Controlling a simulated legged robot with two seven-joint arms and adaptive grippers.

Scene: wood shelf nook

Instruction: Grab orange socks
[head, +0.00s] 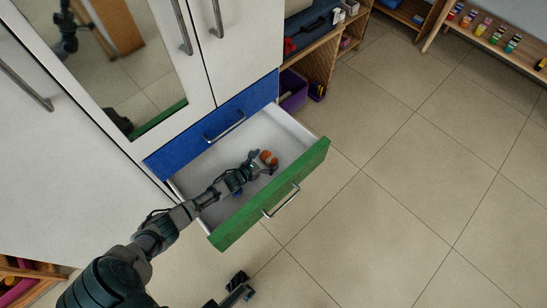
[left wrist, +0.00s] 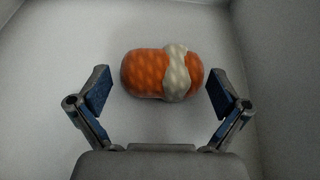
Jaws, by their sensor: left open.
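The orange socks (left wrist: 147,74), a rolled bundle with a pale band, lie on the white floor of the open drawer. They also show in the head view (head: 269,157), at the far end of my left arm. My left gripper (left wrist: 158,88) is open, with one finger on each side of the socks and a gap to each. In the head view the left gripper (head: 258,165) is inside the drawer at the socks. My right gripper (head: 238,284) shows in part low in the head view, dark and outside the drawer; its jaws are not clear.
The open drawer has a green front (head: 270,197) with a metal handle. A closed blue drawer (head: 215,125) sits above it, under white mirrored cabinet doors. A wooden shelf (head: 318,60) stands beyond. The tiled floor (head: 400,190) to the right is clear.

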